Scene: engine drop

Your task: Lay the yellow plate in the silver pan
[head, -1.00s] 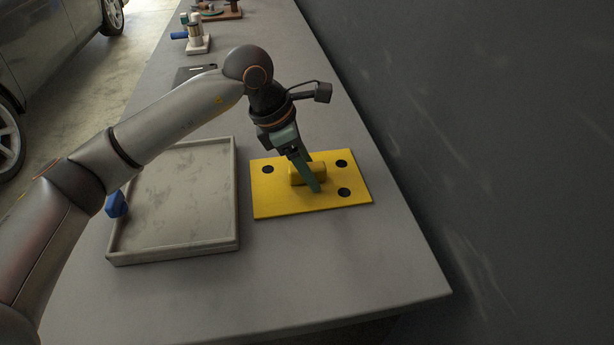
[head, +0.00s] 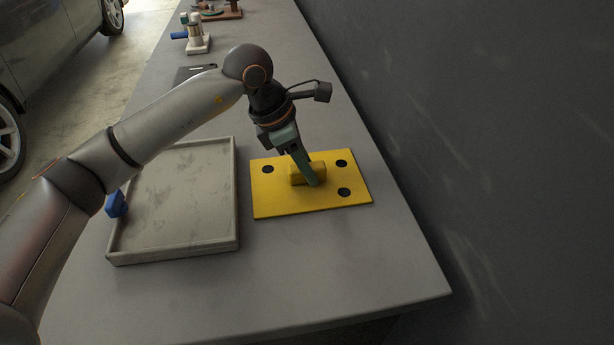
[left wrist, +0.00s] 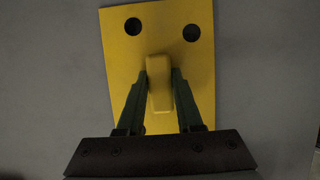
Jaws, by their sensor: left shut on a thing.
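The yellow plate (head: 278,201) lies flat on the grey bench, with dark round holes and a raised yellow block handle in its middle. It also shows in the left wrist view (left wrist: 160,28). My left gripper (head: 310,181) reaches down from above and is shut on the plate's handle; in the left wrist view its green fingers (left wrist: 160,85) sit on both sides of the handle. The silver pan (head: 190,248), a shallow grey tray with a low rim, lies left of the plate and looks empty. My arm hides part of its far left side. My right gripper is not in view.
A blue handle (head: 117,204) sits at the pan's left side. A dark flat item (head: 190,73) and a white and blue fixture (head: 196,38) stand farther back on the bench. A dark wall runs along the right. The front of the bench is clear.

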